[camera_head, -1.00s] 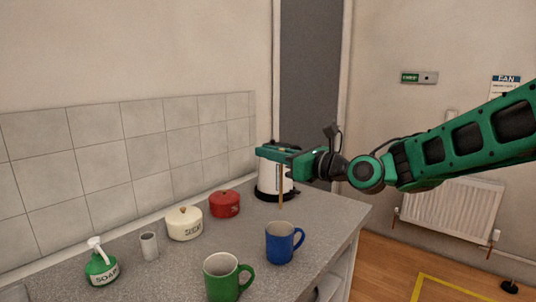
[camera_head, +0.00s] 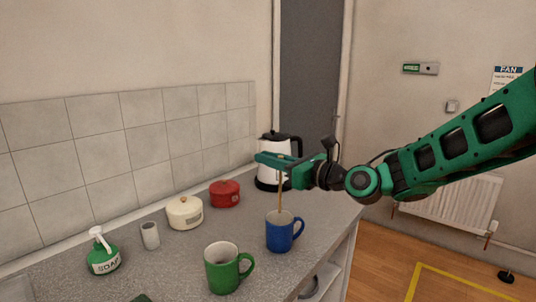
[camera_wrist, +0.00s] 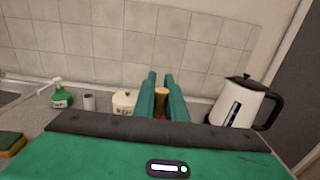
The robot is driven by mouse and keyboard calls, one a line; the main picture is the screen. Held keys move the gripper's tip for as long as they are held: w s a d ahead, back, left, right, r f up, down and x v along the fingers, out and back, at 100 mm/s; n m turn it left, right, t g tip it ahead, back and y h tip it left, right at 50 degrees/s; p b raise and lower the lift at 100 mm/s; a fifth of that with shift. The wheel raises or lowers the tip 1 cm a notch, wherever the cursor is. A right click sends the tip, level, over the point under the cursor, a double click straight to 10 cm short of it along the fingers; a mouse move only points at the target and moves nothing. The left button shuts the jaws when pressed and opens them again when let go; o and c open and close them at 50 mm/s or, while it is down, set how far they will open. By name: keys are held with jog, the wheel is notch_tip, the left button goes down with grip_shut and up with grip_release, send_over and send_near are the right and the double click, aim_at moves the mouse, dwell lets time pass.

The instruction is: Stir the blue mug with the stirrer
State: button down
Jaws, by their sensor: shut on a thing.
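The blue mug (camera_head: 279,235) stands upright on the grey counter in the head view, its handle to the right. My gripper (camera_head: 268,158) is above the mug, shut on the stirrer (camera_head: 280,190), a thin tan wooden stick held about upright. The stirrer's lower end reaches down to the mug's opening and seems to be inside the rim; how deep, I cannot tell. In the wrist view the stirrer's top (camera_wrist: 161,99) shows between the two green fingers. The blue mug is not visible in the wrist view.
A green mug (camera_head: 222,272) stands in front of the blue mug. A red pot (camera_head: 224,194), a cream pot (camera_head: 184,213), a grey cup (camera_head: 150,236) and a soap bottle (camera_head: 103,258) line the wall side. A kettle (camera_head: 268,180) stands behind my gripper.

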notch_tip(320, 180, down, 10)
jog(key=shift+r, duration=0.15)
dwell(1.0)
dwell(0.4)
